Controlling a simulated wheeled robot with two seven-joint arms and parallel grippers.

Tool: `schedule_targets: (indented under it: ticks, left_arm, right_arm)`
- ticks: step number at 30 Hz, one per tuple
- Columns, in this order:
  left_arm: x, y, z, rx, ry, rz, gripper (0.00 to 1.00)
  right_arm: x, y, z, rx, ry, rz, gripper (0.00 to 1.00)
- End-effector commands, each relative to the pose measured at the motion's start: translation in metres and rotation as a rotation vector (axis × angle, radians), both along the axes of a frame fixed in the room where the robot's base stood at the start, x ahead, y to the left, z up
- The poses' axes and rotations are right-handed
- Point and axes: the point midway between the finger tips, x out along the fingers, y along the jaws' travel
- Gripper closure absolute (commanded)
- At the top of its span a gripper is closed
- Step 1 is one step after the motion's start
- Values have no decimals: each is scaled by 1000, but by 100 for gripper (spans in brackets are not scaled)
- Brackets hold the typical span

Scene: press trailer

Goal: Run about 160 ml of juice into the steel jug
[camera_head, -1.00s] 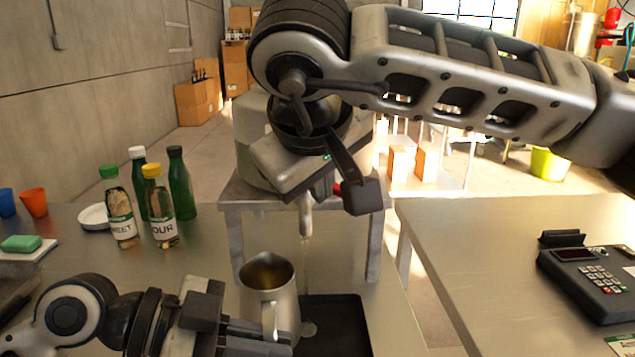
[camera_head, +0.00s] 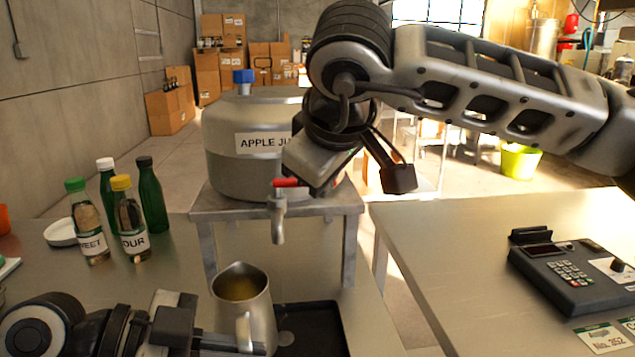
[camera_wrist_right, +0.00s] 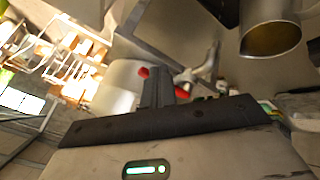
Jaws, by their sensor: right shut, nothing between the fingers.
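The steel jug (camera_head: 259,312) stands upright at the left of the black drip tray, with amber juice inside; its level in ml cannot be read. It also shows in the wrist view (camera_wrist_right: 270,12). My left gripper (camera_head: 235,343) is at the jug's handle and looks shut on it; the fingertips partly hide it. The apple juice dispenser (camera_head: 225,140) has a steel tap (camera_head: 278,222) with a red lever (camera_head: 288,182). The spout is above and right of the jug's mouth. No stream shows. My right gripper (camera_head: 318,186) is shut and empty, close beside the lever, which its fingers (camera_wrist_right: 158,85) partly cover in the wrist view.
The dispenser sits on a metal stand (camera_head: 348,245). The black tray (camera_head: 325,320) bears a small round pale spot. Several bottles (camera_head: 130,222) and a white plate (camera_head: 60,232) stand at left.

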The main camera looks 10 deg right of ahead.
Motion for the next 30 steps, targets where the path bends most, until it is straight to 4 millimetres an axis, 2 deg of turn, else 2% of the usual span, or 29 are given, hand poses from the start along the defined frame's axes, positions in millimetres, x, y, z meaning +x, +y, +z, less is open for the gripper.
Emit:
schedule_targets:
  ticks: [17,26,30]
  left_arm:
    - [0,0,1,-3,-4,0,100]
    - [0,0,1,-3,-4,0,100]
    - [0,0,1,-3,-4,0,100]
  right_arm:
    - [10,-7,0,0,-2,-6,100]
    - [11,-7,1,0,-4,-10,100]
    - [4,-7,1,0,-5,-9,100]
